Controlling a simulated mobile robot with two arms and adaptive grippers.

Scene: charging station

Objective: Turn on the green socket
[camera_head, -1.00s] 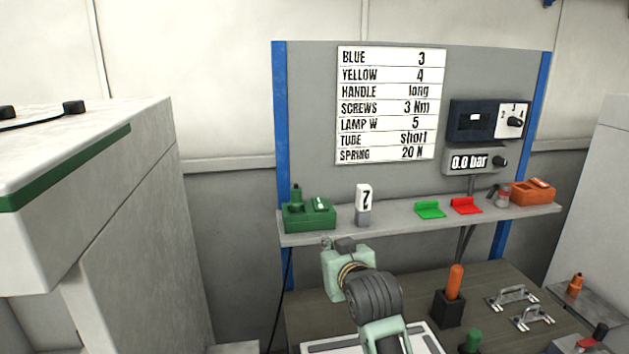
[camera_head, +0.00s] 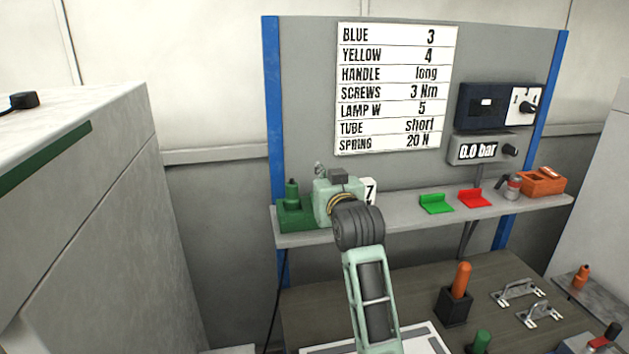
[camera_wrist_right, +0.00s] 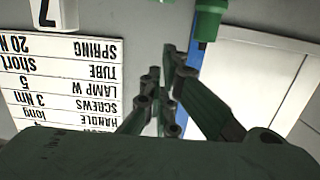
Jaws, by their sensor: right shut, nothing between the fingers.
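The green socket (camera_head: 289,219) sits at the left end of the grey shelf. Its upright green plug shows, but my right arm hides its right part, where the switch panel is. My right gripper (camera_head: 321,169) is in front of and beside the socket, its fingers shut and empty. In the right wrist view, which is upside down, the closed fingers (camera_wrist_right: 168,65) are near a green cylindrical part (camera_wrist_right: 208,18) of the socket at the top edge. I cannot tell whether they touch the socket. My left gripper is out of view.
A white number block (camera_head: 370,191) stands just right of my gripper, partly hidden. Green (camera_head: 436,204) and red (camera_head: 474,199) holders and an orange box (camera_head: 541,182) are farther right on the shelf (camera_head: 410,217). The sign board (camera_head: 394,90) hangs behind.

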